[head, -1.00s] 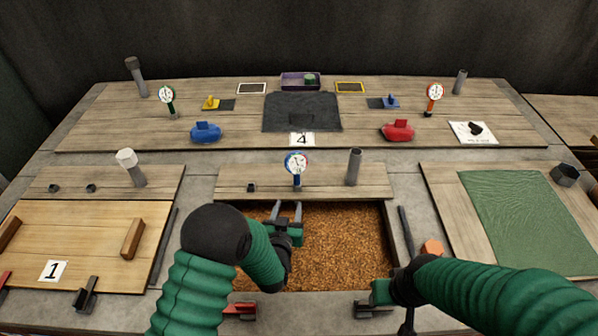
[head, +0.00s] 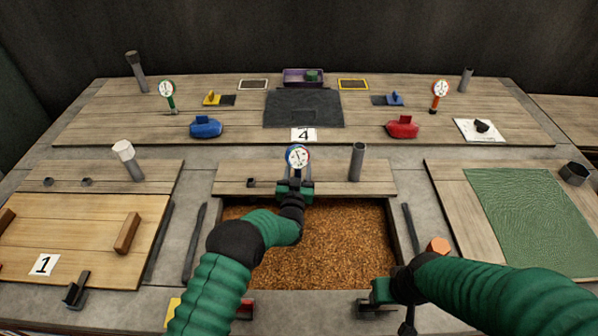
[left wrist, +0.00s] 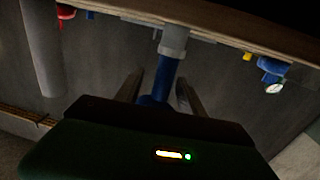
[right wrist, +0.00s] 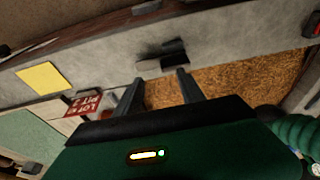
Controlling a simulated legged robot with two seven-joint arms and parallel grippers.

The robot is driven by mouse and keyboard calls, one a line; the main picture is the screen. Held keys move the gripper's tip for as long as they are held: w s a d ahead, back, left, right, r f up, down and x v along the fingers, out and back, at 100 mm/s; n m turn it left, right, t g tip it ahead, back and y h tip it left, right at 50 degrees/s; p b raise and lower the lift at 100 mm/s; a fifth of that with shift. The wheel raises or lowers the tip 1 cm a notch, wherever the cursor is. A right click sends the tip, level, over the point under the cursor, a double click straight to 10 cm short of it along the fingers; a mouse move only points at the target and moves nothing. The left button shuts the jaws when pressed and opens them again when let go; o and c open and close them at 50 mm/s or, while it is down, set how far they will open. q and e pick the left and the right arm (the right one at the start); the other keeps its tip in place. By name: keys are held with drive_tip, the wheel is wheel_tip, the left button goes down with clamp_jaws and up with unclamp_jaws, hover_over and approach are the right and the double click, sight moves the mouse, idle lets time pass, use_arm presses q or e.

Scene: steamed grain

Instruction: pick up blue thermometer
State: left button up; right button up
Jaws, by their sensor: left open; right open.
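The blue thermometer (head: 297,156) stands upright on the wooden strip behind the grain bin, with a white round dial and a blue rim. My left gripper (head: 296,182) is at its stem, just below the dial. In the left wrist view the blue stem (left wrist: 165,75) runs between the two spread fingers of my left gripper (left wrist: 158,88). Whether a finger touches it I cannot tell. My right gripper (head: 364,308) is low at the bin's front right edge. In the right wrist view my right gripper (right wrist: 158,88) is open and empty.
The grain bin (head: 345,250) lies in front of the thermometer. A grey tube (head: 357,162) stands to its right, and a small dark fitting (head: 251,183) to its left. Green (head: 167,90) and orange (head: 441,90) thermometers stand farther back. A dark bracket (right wrist: 162,54) shows beyond my right fingers.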

use_arm(q)
drive_tip(key=shift+w+a+f, duration=0.1)
drive_tip(key=shift+w+a, duration=0.05)
drive_tip(key=shift+w, duration=1.1)
drive_tip(key=shift+d, duration=0.2)
drive_tip(key=shift+c, duration=0.5)
drive_tip(key=shift+d, duration=0.1)
drive_tip(key=shift+c, duration=1.3)
drive_tip(key=shift+a, duration=0.2)
clamp_jaws()
